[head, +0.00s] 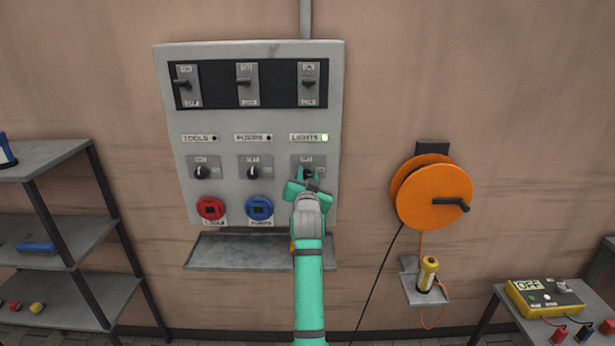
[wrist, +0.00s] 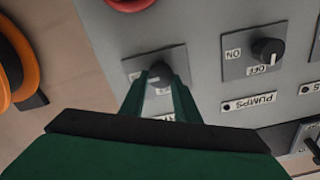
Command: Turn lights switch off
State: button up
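The lights switch is a dark rotary knob on a grey plate (head: 298,160), below the LIGHTS label (head: 304,138) on the wall panel's right side. The small lamp beside that label glows green. My gripper (head: 308,174) is at this knob and partly hides it in the head view. In the wrist view, the green fingers (wrist: 160,82) stand on either side of the lights knob (wrist: 160,73). I cannot tell whether they press on it or leave a gap. The knob's pointer direction is hidden.
The pumps knob (head: 252,173) and tools knob (head: 201,172) are to the left, their lamps dark. Red (head: 211,208) and blue (head: 259,208) sockets sit below. A ledge (head: 225,252) juts out under the panel. An orange reel (head: 433,192) hangs at right.

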jog(key=shift+n, duration=0.3)
jog(key=n, duration=0.3)
jog(key=shift+n, duration=0.4)
jog(key=n, duration=0.4)
jog(key=shift+a+n, duration=0.15)
jog(key=shift+n, duration=0.15)
jog(key=n, duration=0.4)
jog(key=shift+f, duration=0.15)
jog(key=n, duration=0.4)
jog(key=shift+a+f+n, duration=0.1)
jog(key=shift+a+n, duration=0.05)
jog(key=shift+n, duration=0.15)
jog(key=o, duration=1.1)
jog(key=shift+a, duration=0.1)
jog(key=shift+c, duration=0.2)
